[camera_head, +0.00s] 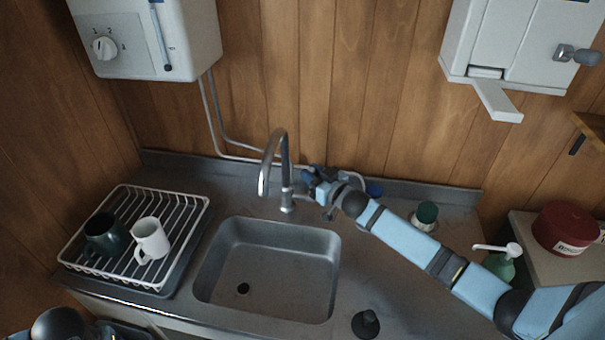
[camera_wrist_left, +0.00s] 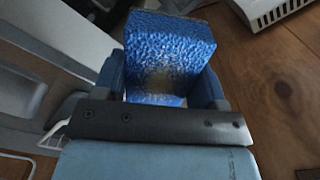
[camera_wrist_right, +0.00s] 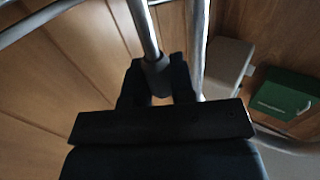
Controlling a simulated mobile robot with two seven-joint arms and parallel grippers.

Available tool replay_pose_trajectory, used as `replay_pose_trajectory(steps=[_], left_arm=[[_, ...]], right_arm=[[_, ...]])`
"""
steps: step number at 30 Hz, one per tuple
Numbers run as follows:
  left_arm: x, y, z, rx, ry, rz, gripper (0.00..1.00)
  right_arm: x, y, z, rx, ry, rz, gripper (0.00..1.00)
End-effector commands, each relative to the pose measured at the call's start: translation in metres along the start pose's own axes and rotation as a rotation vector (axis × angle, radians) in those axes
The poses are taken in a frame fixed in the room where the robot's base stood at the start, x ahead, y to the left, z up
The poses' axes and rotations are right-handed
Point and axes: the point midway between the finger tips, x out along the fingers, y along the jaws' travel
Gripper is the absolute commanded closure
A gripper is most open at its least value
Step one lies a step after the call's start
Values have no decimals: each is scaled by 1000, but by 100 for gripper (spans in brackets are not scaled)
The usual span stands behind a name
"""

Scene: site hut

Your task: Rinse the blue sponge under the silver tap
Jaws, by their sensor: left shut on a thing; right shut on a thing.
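The blue sponge (camera_wrist_left: 168,50) shows in the left wrist view, with a pale brownish patch on its face. My left gripper (camera_wrist_left: 168,95) is shut on it, one finger on each side. In the head view I cannot make out the sponge or that gripper. The silver tap (camera_head: 286,190) stands behind the sink (camera_head: 212,262), its curved spout over the basin's back edge; I see no water from it. My right gripper (camera_head: 308,187) is at the tap's right side. In the right wrist view its fingers (camera_wrist_right: 158,88) are shut on a grey metal rod (camera_wrist_right: 146,32), apparently the tap's lever.
A white drying rack (camera_head: 190,200) with a dark mug (camera_head: 103,236) and a white mug (camera_head: 150,240) stands left of the sink. Right are a green-lidded jar (camera_head: 426,214), a pump bottle (camera_head: 500,264) and a red tin (camera_head: 562,228). A dark object (camera_head: 366,324) stands in front. The basin looks empty.

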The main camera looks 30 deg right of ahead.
Motion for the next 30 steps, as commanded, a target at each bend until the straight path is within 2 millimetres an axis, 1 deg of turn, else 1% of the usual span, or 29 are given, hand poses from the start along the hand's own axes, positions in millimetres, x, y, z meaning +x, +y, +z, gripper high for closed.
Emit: replay_pose_trajectory(steps=[3,7,12,17,18,20,21,30], left_arm=[[9,0,0,0,0,0,57],[20,0,0,0,0,0,57],[19,0,0,0,0,0,57],[19,0,0,0,0,0,57],[19,0,0,0,0,0,57],[19,0,0,0,0,0,57],[19,0,0,0,0,0,57],[19,0,0,0,0,0,57]], right_arm=[[-2,-4,5,-24,20,-2,100],[-6,-9,5,-85,66,-1,100],[-8,-11,0,-108,80,0,100],[-8,-11,0,-107,79,0,100],[-8,-10,0,-107,79,0,68],[-8,-10,0,-107,79,0,54],[-8,-10,0,-107,79,0,51],[-10,-10,1,-107,78,0,51]])
